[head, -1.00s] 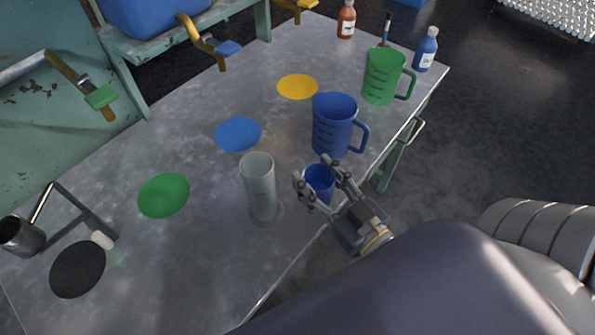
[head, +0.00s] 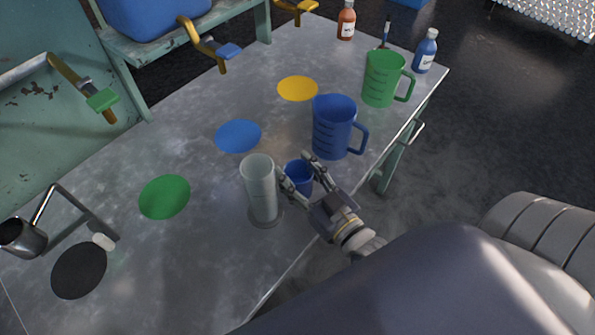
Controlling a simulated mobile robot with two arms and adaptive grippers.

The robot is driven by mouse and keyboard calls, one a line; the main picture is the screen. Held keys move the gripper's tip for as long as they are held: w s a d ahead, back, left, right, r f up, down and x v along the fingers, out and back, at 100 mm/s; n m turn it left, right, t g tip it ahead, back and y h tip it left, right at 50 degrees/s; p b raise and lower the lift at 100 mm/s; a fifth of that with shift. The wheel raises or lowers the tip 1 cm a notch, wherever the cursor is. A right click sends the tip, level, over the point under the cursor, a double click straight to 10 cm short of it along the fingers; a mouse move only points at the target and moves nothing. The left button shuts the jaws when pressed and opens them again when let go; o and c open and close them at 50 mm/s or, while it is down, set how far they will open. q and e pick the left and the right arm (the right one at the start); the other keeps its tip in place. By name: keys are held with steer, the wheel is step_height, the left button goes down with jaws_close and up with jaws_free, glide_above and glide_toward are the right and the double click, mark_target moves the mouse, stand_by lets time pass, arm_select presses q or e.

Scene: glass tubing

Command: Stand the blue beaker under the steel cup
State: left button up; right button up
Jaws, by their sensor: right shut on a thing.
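The small blue beaker (head: 298,176) is between the fingers of my right gripper (head: 302,172), which is shut on it. It looks upright, close beside the clear glass cylinder (head: 261,188); I cannot tell whether they touch or whether the beaker is clear of the table. The fingers hide part of it. The steel cup (head: 22,238) is at the far left, beside a metal bracket (head: 75,208). A black disc (head: 79,270) lies on the table to the right of and below the cup in the picture. My left gripper is not in view.
On the metal table (head: 205,240) stand a blue jug (head: 334,128), a green jug (head: 381,78) and bottles at the back right. Green (head: 164,197), blue (head: 238,136) and yellow (head: 297,88) discs lie flat. Valve taps (head: 205,45) overhang the back edge.

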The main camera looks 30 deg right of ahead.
steer(key=shift+f, duration=0.1)
steer(key=o, duration=0.9)
steer(key=shift+c, duration=0.2)
steer(key=shift+o, duration=1.3)
